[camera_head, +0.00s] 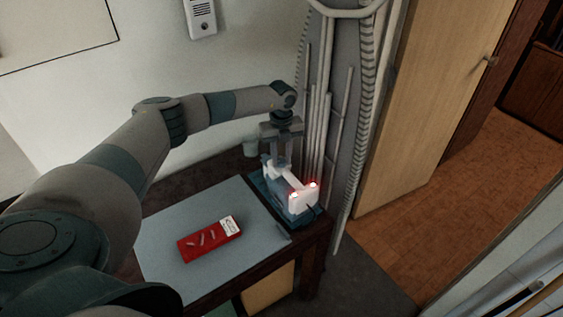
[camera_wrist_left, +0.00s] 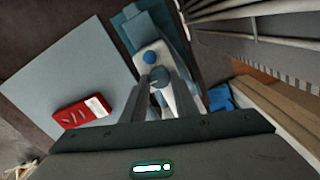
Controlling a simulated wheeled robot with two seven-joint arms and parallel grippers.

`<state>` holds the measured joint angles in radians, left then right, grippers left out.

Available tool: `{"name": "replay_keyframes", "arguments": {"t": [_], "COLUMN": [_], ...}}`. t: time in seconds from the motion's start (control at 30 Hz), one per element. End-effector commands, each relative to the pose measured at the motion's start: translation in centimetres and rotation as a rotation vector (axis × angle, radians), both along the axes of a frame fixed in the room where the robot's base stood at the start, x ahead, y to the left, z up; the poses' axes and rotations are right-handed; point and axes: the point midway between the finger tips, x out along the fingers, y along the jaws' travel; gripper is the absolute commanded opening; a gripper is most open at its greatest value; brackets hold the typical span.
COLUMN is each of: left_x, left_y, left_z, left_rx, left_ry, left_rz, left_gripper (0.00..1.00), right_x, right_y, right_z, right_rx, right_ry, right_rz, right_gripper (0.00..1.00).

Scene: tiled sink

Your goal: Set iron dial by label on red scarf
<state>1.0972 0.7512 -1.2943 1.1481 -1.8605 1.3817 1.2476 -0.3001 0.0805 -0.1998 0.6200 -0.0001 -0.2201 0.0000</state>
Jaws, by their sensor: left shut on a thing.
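The folded red scarf (camera_head: 203,243) lies on the light grey-blue board with a white label (camera_head: 230,225) at its right end; the label's writing is too small to read. In the left wrist view the scarf (camera_wrist_left: 80,114) is at the lower left. The white iron (camera_head: 302,203) sits on a teal base at the board's right side. My left gripper (camera_head: 278,160) points down over the iron, shut on what looks like its round grey dial (camera_wrist_left: 160,77). The dial's setting cannot be read. My right gripper is out of view.
The board (camera_head: 165,265) covers much of the dark table, with clear room around the scarf. Grey pipes (camera_head: 320,130) rise close beside the iron, and a wooden door (camera_head: 420,110) is to the right.

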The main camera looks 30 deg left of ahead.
Motion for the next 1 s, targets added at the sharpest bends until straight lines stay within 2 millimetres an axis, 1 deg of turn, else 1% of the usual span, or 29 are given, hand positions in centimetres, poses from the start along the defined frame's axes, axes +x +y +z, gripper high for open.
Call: {"name": "replay_keyframes", "arguments": {"t": [0.03, 0.2, 0.4, 0.6, 0.8, 1.0], "left_x": [0.1, 0.1, 0.1, 0.0, 0.0, 0.0], "left_y": [0.0, 0.1, 0.1, 0.2, 0.2, 0.2], "left_z": [-0.2, -0.3, -0.2, -0.1, 0.0, 0.1], "left_rx": [-0.001, 0.000, 0.000, 0.001, 0.001, 0.001], "left_ry": [-0.004, -0.005, -0.004, -0.004, -0.004, -0.004], "left_rz": [-0.043, -0.204, -0.384, -0.525, -0.609, -0.640], "left_gripper": [0.04, 0.04, 0.04, 0.04, 0.04, 0.04], "right_x": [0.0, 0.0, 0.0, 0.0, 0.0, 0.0], "right_y": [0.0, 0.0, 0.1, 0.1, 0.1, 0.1], "right_z": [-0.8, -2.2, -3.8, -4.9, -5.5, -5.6], "right_rx": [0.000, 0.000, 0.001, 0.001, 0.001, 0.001], "right_ry": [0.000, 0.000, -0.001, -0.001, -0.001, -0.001], "right_rz": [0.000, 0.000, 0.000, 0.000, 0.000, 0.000], "right_gripper": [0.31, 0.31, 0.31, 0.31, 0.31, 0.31]}}
